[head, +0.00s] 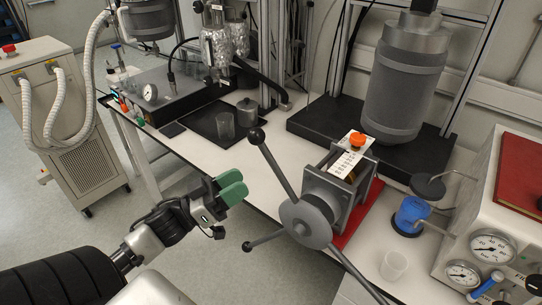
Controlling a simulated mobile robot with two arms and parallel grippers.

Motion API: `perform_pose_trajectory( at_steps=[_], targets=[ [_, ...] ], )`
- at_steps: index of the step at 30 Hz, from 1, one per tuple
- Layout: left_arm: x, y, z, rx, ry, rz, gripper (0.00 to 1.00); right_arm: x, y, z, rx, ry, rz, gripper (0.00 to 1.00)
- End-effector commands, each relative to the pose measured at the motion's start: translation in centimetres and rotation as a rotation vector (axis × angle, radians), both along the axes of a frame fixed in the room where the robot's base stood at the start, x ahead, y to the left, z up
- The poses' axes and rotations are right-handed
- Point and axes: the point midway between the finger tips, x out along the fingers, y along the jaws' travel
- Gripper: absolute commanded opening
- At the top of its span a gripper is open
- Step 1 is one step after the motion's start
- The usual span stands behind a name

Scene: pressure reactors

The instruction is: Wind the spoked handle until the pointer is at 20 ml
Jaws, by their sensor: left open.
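The spoked handle (307,222) is a grey hub with long arms that end in dark ball knobs. One arm points up and left, one left and down, and one runs down and right out of the picture. It sits on the front of a grey press-like device with a white scale (345,165) and an orange piece (357,139) on top. The scale's marks and the pointer are too small to read. My left gripper (232,188), with green fingertips, is open to the left of the handle, apart from it. My right gripper is not in view.
The device stands on a red base (352,228) on the white bench. A blue container (409,215), a clear cup (393,265) and a gauge box (490,245) stand to its right. A large grey reactor (403,85) is behind. Open floor lies left of the handle.

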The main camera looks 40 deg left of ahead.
Motion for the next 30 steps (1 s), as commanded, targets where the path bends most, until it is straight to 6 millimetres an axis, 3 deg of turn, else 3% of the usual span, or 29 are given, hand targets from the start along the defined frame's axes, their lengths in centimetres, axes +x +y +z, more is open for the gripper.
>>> perform_pose_trajectory(
  at_steps=[5, 18, 30],
  targets=[
    [1.4, -1.1, 1.3, -0.003, -0.008, -0.010, 0.42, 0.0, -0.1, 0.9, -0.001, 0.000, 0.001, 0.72],
    [7.3, -4.9, 4.0, -0.003, -0.004, -0.004, 0.42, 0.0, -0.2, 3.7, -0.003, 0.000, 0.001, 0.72],
    [8.3, -5.5, 4.2, -0.001, -0.003, -0.004, 0.42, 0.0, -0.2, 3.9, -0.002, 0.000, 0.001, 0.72]
  ],
)
